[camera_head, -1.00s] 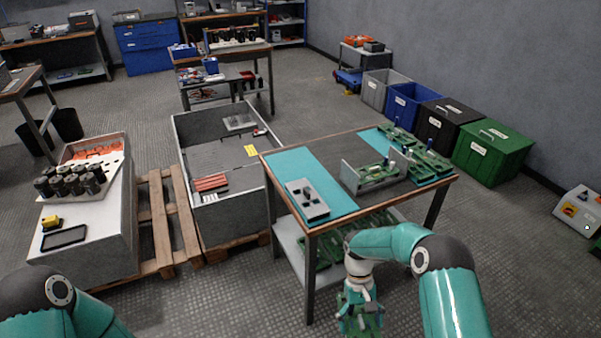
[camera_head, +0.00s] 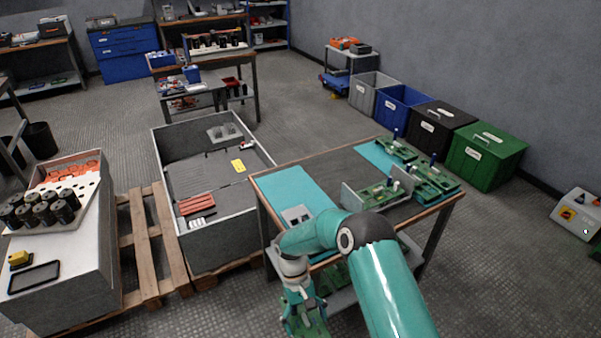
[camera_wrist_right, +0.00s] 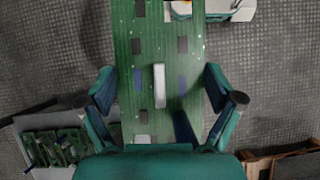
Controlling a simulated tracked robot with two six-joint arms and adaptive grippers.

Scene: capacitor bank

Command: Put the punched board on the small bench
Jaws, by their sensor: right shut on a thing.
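My right gripper (camera_head: 303,312) is low in front of the bench with teal mats (camera_head: 296,190), near the bottom of the head view. It is shut on a green board (camera_wrist_right: 160,60) with dark chips, a pale block and small light dots, which fills the middle of the wrist view between the fingers. In the head view the arm hides part of it. A white board with holes (camera_head: 85,182) lies on the pale block at left, with several black cylinders standing on it. A smaller bench (camera_head: 190,103) stands further back. My left gripper is not in view.
The teal-matted bench carries several green boards (camera_head: 432,186) and a grey rack (camera_head: 352,201). A grey open crate (camera_head: 200,235) stands on a wooden pallet (camera_head: 145,240). Blue, black and green bins (camera_head: 487,153) line the right wall. Open floor lies behind the crate.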

